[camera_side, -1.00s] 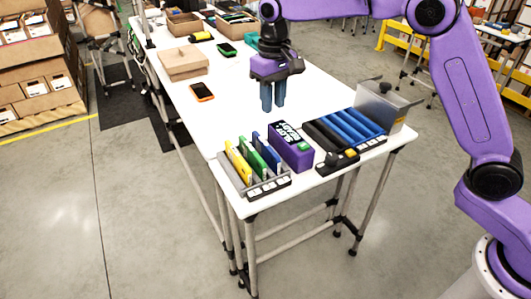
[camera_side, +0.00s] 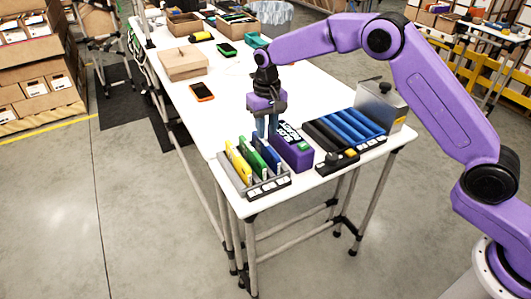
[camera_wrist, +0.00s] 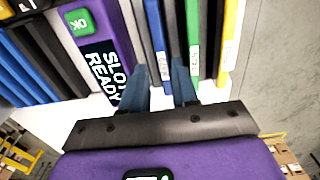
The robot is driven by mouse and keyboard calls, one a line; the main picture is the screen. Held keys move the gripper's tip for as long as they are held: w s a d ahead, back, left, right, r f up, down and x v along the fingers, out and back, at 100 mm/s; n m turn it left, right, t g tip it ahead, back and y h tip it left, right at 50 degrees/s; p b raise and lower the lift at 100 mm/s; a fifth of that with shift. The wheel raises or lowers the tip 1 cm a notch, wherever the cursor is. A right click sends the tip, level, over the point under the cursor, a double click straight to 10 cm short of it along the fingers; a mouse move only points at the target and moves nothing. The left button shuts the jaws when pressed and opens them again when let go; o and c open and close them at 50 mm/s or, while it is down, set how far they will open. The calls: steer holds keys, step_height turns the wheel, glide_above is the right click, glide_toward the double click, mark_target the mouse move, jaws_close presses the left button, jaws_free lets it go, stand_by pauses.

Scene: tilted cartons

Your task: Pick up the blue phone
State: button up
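The blue phone (camera_wrist: 155,35) stands on edge in a grey slotted rack (camera_side: 266,186), at the end of the row nearest the purple box; it also shows in the side view (camera_side: 270,158), partly behind my fingers. Green (camera_wrist: 192,30) and yellow (camera_wrist: 232,35) phones stand beside it. My gripper (camera_wrist: 160,80) is open, with one blue finger on each side of the blue phone's line in the wrist view. In the side view my gripper (camera_side: 266,132) points down at the top of the blue phone. I cannot tell whether the fingers touch it.
A purple box (camera_side: 291,150) with a "SLOT READY" screen and green OK button stands close beside the rack. An orange-edged phone (camera_side: 202,91) and cardboard box (camera_side: 183,63) lie farther back.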

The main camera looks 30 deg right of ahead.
mark_target(266, 144)
steer(key=shift+s+a+f, duration=0.1)
steer(key=shift+f, duration=3.45)
jaws_close()
